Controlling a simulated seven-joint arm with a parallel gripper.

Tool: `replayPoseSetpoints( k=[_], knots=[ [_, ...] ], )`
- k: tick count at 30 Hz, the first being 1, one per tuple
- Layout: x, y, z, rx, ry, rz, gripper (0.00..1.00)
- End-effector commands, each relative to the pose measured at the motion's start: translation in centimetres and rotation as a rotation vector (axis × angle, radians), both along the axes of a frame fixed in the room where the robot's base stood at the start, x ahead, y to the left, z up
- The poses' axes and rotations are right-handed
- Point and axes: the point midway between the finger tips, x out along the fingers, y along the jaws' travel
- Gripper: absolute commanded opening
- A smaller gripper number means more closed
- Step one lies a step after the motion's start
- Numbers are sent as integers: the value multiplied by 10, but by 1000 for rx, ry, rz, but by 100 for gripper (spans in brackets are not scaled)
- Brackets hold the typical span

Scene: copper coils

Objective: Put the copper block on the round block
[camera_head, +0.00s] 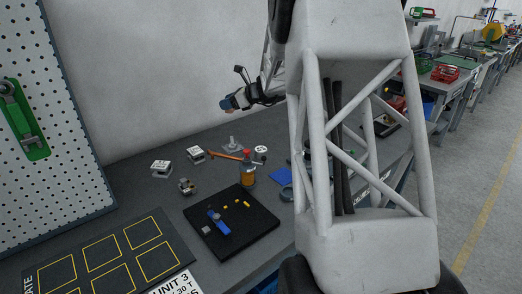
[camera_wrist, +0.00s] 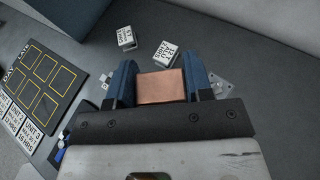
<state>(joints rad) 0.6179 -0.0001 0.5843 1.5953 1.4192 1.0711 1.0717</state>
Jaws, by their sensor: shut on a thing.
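My gripper (camera_wrist: 161,78) has blue fingers that are shut on the copper block (camera_wrist: 162,88) in the wrist view. The block is a flat copper-brown face between the fingers. In the head view my gripper (camera_head: 229,104) is raised well above the back of the bench, and the copper block shows only as a small patch at its tip. A small round whitish piece (camera_head: 260,152) stands on the bench below and to the right of it. It may be the round block, but its shape is too small to be sure.
White labelled blocks (camera_head: 161,168) (camera_head: 195,154) stand at the back left. A grey stand (camera_head: 232,146), an orange-handled tool, an amber container (camera_head: 248,174) and a small metal piece (camera_head: 186,186) are nearby. A black mat (camera_head: 250,234) holds small parts. A yellow-outlined board (camera_head: 75,258) lies front left.

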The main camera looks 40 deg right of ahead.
Motion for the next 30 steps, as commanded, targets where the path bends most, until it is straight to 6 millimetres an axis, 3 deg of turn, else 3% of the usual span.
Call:
replayPoseSetpoints(
  k=[12,25,30],
  knots=[
    [-10,-75,1,-2,-1,107,4],
    [-26,-132,2,-1,-1,182,4],
    [-25,-129,-39,2,1,184,4]
  ],
)
